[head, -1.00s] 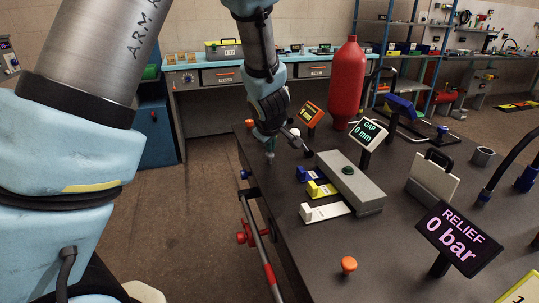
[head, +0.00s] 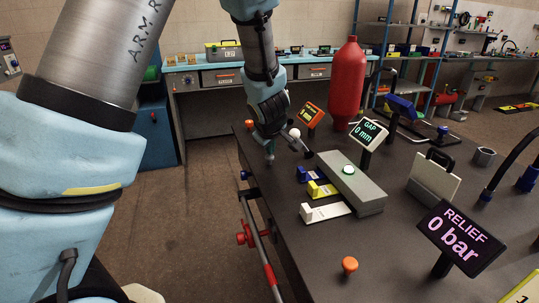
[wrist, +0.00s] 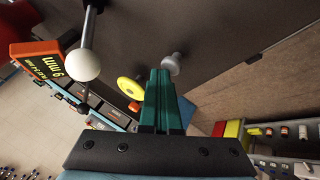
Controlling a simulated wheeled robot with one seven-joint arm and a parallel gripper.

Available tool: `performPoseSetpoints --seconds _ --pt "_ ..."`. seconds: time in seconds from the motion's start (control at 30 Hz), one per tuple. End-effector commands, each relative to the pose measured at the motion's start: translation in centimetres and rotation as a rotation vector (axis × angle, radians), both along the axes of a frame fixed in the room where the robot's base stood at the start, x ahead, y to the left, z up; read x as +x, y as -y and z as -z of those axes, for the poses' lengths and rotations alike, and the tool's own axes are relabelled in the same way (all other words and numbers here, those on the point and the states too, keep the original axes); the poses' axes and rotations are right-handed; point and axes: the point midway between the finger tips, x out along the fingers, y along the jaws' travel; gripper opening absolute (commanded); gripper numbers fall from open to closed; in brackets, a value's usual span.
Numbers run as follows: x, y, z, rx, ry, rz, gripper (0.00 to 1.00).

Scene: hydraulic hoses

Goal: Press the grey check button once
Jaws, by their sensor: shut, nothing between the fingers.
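The grey check button (wrist: 172,62) shows in the wrist view as a round pale grey knob on the dark bench top, just beyond my fingertips and slightly to their right. I cannot tell whether the fingers touch it. My gripper (head: 270,157) points down over the left edge of the bench (head: 420,245). Its teal fingers (wrist: 163,75) are together, with nothing between them.
A white ball on a lever (wrist: 84,65) and an orange display (wrist: 45,58) stand close to my gripper. A red cylinder (head: 347,85) stands behind. An orange knob (head: 349,265) sits nearer.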

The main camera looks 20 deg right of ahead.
Motion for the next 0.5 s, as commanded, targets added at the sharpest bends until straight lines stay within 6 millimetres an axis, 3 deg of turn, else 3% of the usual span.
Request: performPoseSetpoints --seconds 0.5 --pt "0.0 0.0 -2.0 0.001 -0.001 0.0 0.0"
